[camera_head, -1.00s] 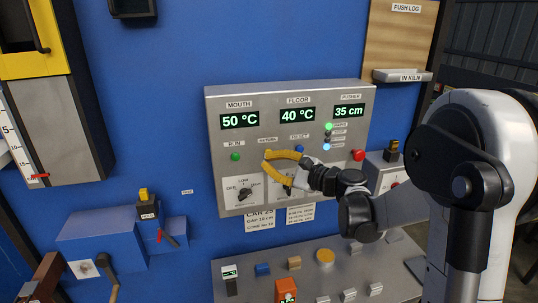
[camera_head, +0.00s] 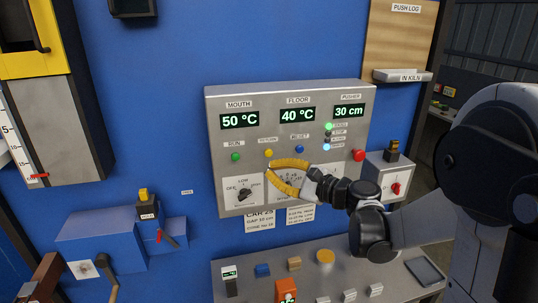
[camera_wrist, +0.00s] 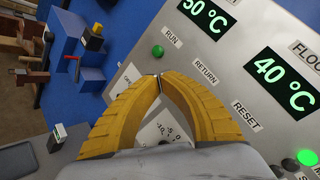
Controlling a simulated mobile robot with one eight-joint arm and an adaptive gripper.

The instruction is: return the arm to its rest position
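My gripper (camera_head: 268,174) has yellow ribbed fingers and is in front of the lower middle of the grey control panel (camera_head: 225,100), below the row of buttons. In the wrist view the two fingertips (camera_wrist: 158,78) come together with nothing seen between them. They partly cover a white dial plate (camera_wrist: 150,128). My arm reaches in from the right of the head view, bent and stretched out toward the panel. Whether the fingers touch the panel cannot be told.
The panel carries a green button (camera_head: 235,157), a yellow button (camera_head: 268,153), a blue button (camera_head: 299,150) and a red button (camera_head: 358,155). A grey switch box (camera_head: 378,168) stands right of it. A sloped desk (camera_head: 245,267) with several small blocks lies below.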

